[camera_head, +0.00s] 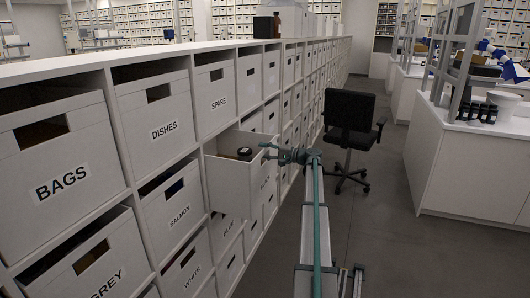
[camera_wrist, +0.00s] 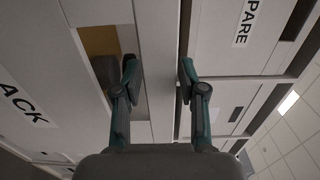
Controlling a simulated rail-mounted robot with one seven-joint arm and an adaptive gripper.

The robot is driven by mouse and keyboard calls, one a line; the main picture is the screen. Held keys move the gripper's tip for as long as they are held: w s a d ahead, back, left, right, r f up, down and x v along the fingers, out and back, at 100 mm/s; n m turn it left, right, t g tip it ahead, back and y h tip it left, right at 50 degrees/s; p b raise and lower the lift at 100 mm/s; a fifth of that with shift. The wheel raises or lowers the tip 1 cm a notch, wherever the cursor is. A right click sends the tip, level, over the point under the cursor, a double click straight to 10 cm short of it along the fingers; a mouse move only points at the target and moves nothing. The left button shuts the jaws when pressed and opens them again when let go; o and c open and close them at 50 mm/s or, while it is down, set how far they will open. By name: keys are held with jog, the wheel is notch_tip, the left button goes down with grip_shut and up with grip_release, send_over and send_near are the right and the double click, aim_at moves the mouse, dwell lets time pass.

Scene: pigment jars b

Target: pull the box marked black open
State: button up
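The box marked black (camera_head: 231,184) is a white box drawn part way out of the shelf wall in the head view. Its top is open and dark contents (camera_head: 245,152) show inside. Its front is seen almost edge-on there. In the wrist view its label (camera_wrist: 22,104) is cut off and reads "ACK", beside a handle hole (camera_wrist: 95,38). My gripper (camera_head: 270,151) is at the upper front of this box. In the wrist view my gripper (camera_wrist: 157,75) has its fingertips apart, the left one overlapping the handle-hole side. Contact with the box is unclear.
The SPARE box (camera_head: 216,93) sits in the row above, and the SALMON box (camera_head: 176,207) is on the left. A black office chair (camera_head: 350,130) stands in the aisle beyond my gripper. A white workbench (camera_head: 466,165) is on the right. Grey floor (camera_head: 385,230) is clear between.

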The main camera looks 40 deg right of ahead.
jog(key=shift+o, duration=0.6)
jog(key=shift+s+d, duration=0.1)
jog(key=v, duration=1.2)
